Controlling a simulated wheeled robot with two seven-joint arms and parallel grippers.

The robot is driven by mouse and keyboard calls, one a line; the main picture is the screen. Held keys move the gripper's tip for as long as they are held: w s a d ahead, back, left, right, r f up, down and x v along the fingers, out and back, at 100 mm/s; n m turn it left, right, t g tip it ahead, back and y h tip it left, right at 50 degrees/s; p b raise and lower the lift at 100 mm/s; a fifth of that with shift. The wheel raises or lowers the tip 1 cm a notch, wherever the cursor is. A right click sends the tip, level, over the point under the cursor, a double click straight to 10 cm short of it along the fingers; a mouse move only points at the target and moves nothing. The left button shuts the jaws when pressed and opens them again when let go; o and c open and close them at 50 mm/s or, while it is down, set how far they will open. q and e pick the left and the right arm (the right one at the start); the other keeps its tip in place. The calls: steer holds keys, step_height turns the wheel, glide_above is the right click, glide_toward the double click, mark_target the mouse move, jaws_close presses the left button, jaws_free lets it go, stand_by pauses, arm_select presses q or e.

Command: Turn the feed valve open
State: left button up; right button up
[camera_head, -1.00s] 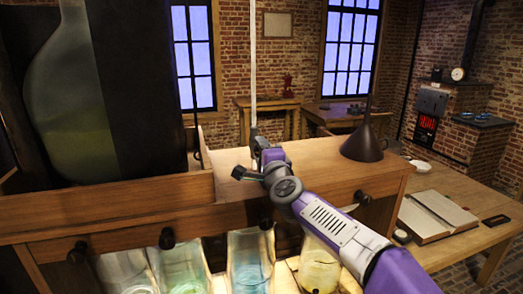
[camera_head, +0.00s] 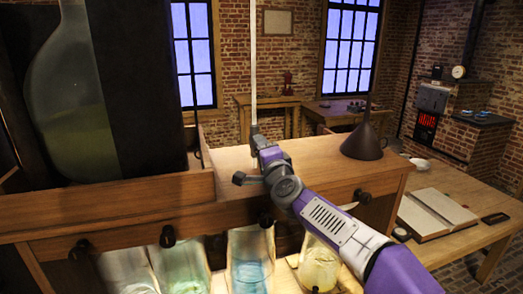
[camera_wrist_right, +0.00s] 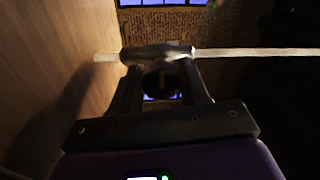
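A pale upright tube (camera_head: 253,60) comes down to the wooden cabinet top in the head view. My right gripper (camera_head: 257,140) is at its lower end, and the fingertips are hard to make out there. In the right wrist view the tube lies across the picture, with a thicker metal valve body (camera_wrist_right: 158,53) just beyond the fingertips. The two fingers of my right gripper (camera_wrist_right: 162,76) stand apart on either side of a dark round knob (camera_wrist_right: 161,84). Whether they touch or grip it is not clear. My left gripper is not in view.
A large greenish glass vessel (camera_head: 68,100) stands in a wooden tray on the left. A dark funnel (camera_head: 363,143) stands on the cabinet top (camera_head: 318,165), right of my gripper. Several lit glass jars (camera_head: 250,262) stand below. An open book (camera_head: 436,216) lies on the right table.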

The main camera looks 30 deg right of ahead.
steer(key=o, duration=0.3)
steer(key=v, duration=0.7)
steer(key=shift+s+a, duration=0.1)
steer(key=shift+s, duration=0.2)
stand_by(0.4)
